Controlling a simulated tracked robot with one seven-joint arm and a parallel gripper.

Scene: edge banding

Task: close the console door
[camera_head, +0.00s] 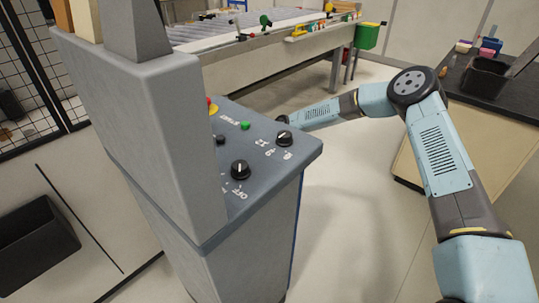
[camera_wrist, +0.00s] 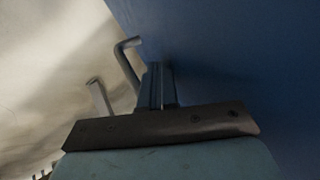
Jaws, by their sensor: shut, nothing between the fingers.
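The grey console (camera_head: 150,130) stands upright in the head view, with knobs and buttons on its sloped top panel (camera_head: 255,150). A thin blue edge (camera_head: 297,225) shows along its right side; I cannot tell from there how far the door is open. In the wrist view a broad blue panel (camera_wrist: 220,60), apparently the console door, fills the right side. A grey bent handle (camera_wrist: 128,62) shows just left of my gripper (camera_wrist: 160,80). My gripper is shut and empty, close to the panel; contact cannot be told. In the head view the console hides my gripper.
A roller conveyor table (camera_head: 260,35) stands behind the console. A dark-topped counter (camera_head: 480,85) with a black bin is at the right. A black box (camera_head: 35,240) is at the lower left. Pale floor (camera_head: 340,210) is clear right of the console.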

